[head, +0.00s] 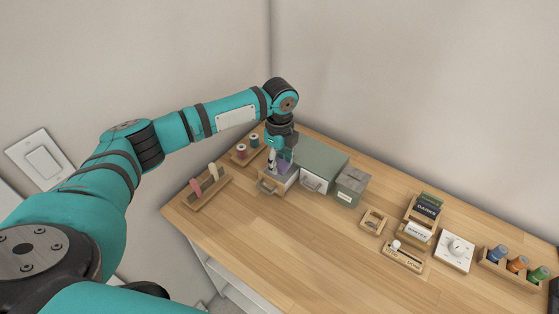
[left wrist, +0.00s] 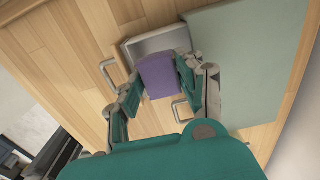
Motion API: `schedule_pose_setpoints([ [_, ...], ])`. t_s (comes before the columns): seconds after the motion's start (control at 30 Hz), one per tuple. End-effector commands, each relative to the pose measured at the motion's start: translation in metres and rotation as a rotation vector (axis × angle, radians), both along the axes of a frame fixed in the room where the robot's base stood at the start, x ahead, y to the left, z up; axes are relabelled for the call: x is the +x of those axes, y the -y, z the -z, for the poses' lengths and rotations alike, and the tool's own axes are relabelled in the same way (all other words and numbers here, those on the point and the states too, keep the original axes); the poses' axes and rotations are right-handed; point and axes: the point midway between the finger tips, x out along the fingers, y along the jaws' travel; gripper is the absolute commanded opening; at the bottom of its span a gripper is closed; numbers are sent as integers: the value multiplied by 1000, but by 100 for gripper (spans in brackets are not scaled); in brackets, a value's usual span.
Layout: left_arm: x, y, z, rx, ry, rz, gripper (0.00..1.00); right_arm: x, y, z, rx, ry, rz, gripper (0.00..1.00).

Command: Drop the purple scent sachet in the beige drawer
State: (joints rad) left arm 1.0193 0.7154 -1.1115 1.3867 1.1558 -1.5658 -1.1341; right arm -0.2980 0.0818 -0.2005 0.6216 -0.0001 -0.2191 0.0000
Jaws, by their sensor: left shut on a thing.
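My left gripper (head: 281,163) points down over the pulled-out beige drawer (head: 269,185) at the left of the green-grey cabinet (head: 322,157). It is shut on the purple sachet (head: 285,168). In the left wrist view the purple sachet (left wrist: 160,78) sits between the fingers and covers part of the drawer (left wrist: 150,42). The drawer's metal handle (left wrist: 107,74) shows beside a finger. I cannot tell whether the sachet is below the drawer's rim. Much of the drawer's inside is hidden. My right gripper is not in view.
A pale closed drawer (head: 312,184) is beside the open one. A grey-green box (head: 350,187) stands right of the cabinet. Racks with spools (head: 245,151) and pegs (head: 207,187) stand to the left. The wooden tabletop (head: 290,240) is clear in front.

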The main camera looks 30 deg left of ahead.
Motion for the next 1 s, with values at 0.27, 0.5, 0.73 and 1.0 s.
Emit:
schedule_pose_setpoints([
  [0.27,0,0,0,0,0,0,59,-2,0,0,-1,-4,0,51],
  [0.5,0,0,0,0,0,0,65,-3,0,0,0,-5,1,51],
  [0.73,0,0,0,0,0,0,65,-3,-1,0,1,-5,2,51],
  [1.0,0,0,-1,0,0,0,65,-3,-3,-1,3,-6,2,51],
])
